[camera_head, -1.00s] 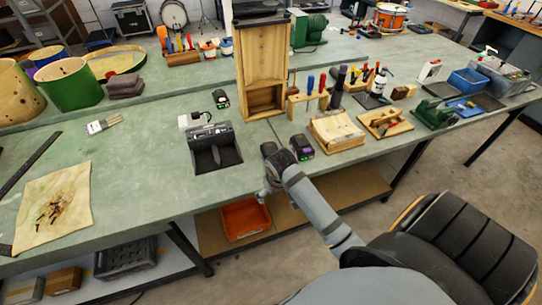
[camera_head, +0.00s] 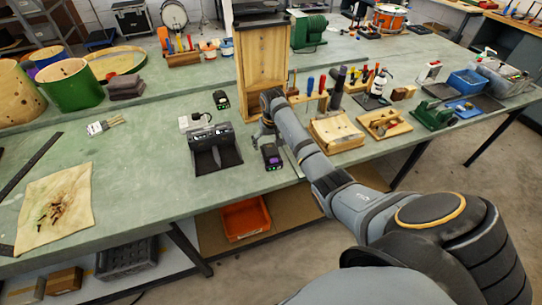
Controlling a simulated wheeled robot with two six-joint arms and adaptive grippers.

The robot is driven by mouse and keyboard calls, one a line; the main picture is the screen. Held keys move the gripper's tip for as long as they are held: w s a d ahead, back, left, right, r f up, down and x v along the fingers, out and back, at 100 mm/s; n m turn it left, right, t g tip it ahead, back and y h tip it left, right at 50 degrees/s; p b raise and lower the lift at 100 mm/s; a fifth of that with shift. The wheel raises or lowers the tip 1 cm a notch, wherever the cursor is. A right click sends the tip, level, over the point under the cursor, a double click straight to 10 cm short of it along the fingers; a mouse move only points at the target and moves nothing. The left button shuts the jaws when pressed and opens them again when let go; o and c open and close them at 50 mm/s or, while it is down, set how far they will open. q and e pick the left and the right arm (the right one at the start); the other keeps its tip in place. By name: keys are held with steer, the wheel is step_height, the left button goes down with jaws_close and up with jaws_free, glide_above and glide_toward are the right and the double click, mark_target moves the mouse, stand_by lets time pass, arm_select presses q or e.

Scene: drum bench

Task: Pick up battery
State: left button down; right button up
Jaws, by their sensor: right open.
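A small dark battery-like block (camera_head: 271,157) with green and purple marks lies on the green bench, just right of the black charger-like device (camera_head: 214,147). My right gripper (camera_head: 262,139) is open and points down just above and behind this block, near its upper left. I cannot tell whether the fingers touch it. Another small black block with a light label (camera_head: 221,99) lies farther back. My right forearm covers the bench right of the near block. My left gripper is not in view.
A tall wooden cabinet (camera_head: 264,62) stands right behind my right gripper. Wooden tool holders (camera_head: 338,131) and tools fill the right side. A paper sheet (camera_head: 52,210) lies left. Bare bench lies left of the charger. An orange bin (camera_head: 246,218) sits below.

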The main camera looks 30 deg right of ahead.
mark_target(271, 152)
step_height(271, 152, down, 5)
steer(key=shift+s+d+f+p, duration=0.1)
steer(key=shift+s+f+p, duration=0.1)
steer(key=shift+p, duration=0.4)
steer(key=shift+w+f, duration=0.15)
steer(key=shift+f, duration=0.1)
steer(key=shift+r, duration=0.1)
steer(key=c, duration=1.6)
